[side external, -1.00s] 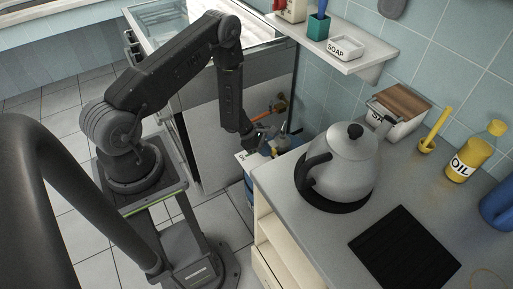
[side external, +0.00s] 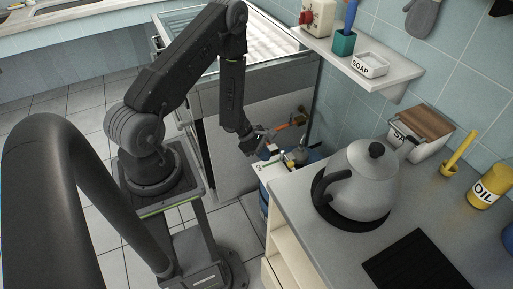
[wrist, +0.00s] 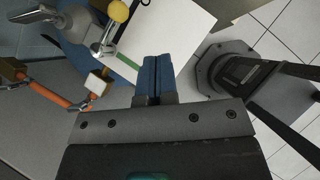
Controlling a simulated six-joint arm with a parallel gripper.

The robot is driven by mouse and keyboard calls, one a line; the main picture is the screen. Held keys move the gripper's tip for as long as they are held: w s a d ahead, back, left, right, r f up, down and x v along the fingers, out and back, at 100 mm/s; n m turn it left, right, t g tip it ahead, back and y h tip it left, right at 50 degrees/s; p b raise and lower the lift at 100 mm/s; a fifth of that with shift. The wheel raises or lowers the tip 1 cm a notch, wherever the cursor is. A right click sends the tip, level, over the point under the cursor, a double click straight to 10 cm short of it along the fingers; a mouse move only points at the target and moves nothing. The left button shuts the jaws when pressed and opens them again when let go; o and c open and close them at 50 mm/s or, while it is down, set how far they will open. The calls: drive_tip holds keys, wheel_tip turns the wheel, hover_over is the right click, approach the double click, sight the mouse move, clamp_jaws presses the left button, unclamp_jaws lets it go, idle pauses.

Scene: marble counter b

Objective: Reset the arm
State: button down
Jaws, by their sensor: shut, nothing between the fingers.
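My gripper (side external: 256,137) hangs at the end of the arm, left of the counter's corner and near the wall of a grey cabinet. In the wrist view its two blue fingertips (wrist: 157,72) are pressed together with nothing between them. The gripper appears apart from these things.
A grey kettle (side external: 362,183) stands on the counter (side external: 330,240) to the right, on a dark round base. A shelf (side external: 375,70) holds a soap dish (side external: 369,64). Open tiled floor (side external: 60,120) lies to the left.

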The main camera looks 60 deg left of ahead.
drive_tip(key=d+r+m+g, duration=0.1)
drive_tip(key=d+r+m, duration=0.35)
drive_tip(key=r, duration=0.45)
drive_tip(key=w+d+r+m+h, duration=0.1)
drive_tip(key=d+r+m, duration=0.3)
drive_tip(key=r, duration=0.6)
drive_tip(key=d+r+m+g, duration=0.1)
drive_tip(key=d+r+m, duration=0.2)
drive_tip(key=r+m, duration=0.45)
drive_tip(key=s+d+r+m+t+y, duration=0.2)
drive_tip(key=s+r+m+y, duration=0.4)
drive_tip(key=s+r+m, duration=0.4)
drive_tip(key=s+d+r, duration=0.1)
drive_tip(key=s+r, duration=0.3)
drive_tip(key=r, duration=0.1)
drive_tip(key=shift+s+t, duration=0.25)
drive_tip(key=shift+t, duration=0.05)
drive_tip(key=shift+d, duration=0.1)
